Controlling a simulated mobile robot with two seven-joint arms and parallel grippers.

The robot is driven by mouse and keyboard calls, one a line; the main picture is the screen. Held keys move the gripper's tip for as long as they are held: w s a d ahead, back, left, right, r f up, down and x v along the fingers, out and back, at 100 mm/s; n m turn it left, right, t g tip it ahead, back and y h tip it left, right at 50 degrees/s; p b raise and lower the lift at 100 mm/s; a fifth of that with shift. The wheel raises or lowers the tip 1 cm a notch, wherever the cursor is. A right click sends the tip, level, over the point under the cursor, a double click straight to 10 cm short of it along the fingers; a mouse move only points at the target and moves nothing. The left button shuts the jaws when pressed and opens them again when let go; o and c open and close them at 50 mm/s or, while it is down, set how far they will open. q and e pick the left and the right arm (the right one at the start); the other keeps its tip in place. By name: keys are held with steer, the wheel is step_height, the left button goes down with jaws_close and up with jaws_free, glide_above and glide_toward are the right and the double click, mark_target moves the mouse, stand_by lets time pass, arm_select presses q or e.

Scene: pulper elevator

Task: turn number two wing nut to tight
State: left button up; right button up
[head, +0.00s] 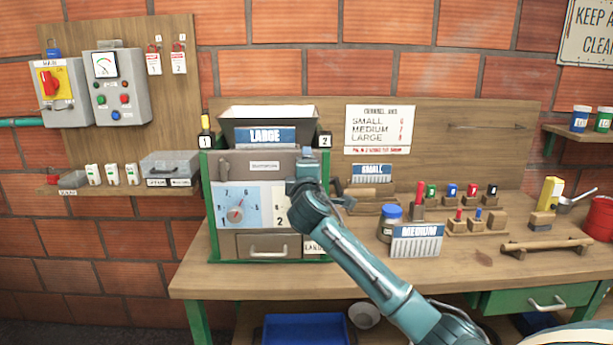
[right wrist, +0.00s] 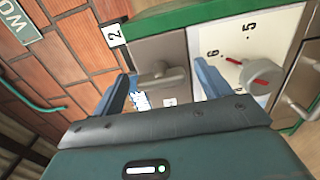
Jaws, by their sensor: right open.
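The number two wing nut, a grey bar-shaped piece on a hub (right wrist: 160,75), sits on the machine's grey front panel (right wrist: 150,50), close to the "2" label (right wrist: 115,35). My right gripper (right wrist: 163,72) is open, with its two blue fingers on either side of the wing nut and no visible grip on it. Whether a finger touches it, I cannot tell. In the head view my right gripper (head: 307,165) is in front of the machine's upper right, below the "2" label (head: 325,140), and hides the wing nut. My left gripper is not in view.
The machine (head: 235,165) has a "LARGE" hopper (head: 266,132), a dial (head: 236,214) and a drawer (head: 268,246). The dial knob (right wrist: 262,75) is just right of my right finger. A jar (head: 391,225) and a "MEDIUM" plate (head: 416,242) stand to the right.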

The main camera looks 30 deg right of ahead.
steer(key=b+v, duration=0.1)
steer(key=v, duration=1.2)
steer(key=shift+b, duration=0.35)
steer(key=shift+f, duration=0.1)
steer(key=s+a+f+g+y+p, duration=0.1)
steer(key=s+a+f+y, duration=0.2)
steer(key=f, duration=0.5)
steer(key=s+a+f+m+g+y, duration=0.1)
steer(key=a+f+y, duration=0.25)
steer(key=f, duration=0.45)
steer(key=s+a+f+y+p, duration=0.1)
steer(key=s+a+f+y, duration=0.1)
steer(key=a+f, duration=0.45)
steer(key=s+a+f+m+g+y, duration=0.1)
steer(key=s+a+f+m+y, duration=0.1)
steer(key=s+f, duration=0.4)
steer(key=s+a+f+m+g+y+p, duration=0.1)
steer(key=s+a+f+m+y, duration=0.1)
steer(key=s+a+f+m, duration=0.2)
steer(key=s+f+m, duration=0.1)
steer(key=s+f, duration=0.2)
steer(key=s, duration=0.4)
steer(key=shift+s+a+f+m+g, duration=0.15)
steer(key=shift+s+f+m+g, duration=0.15)
steer(key=shift+g, duration=0.1)
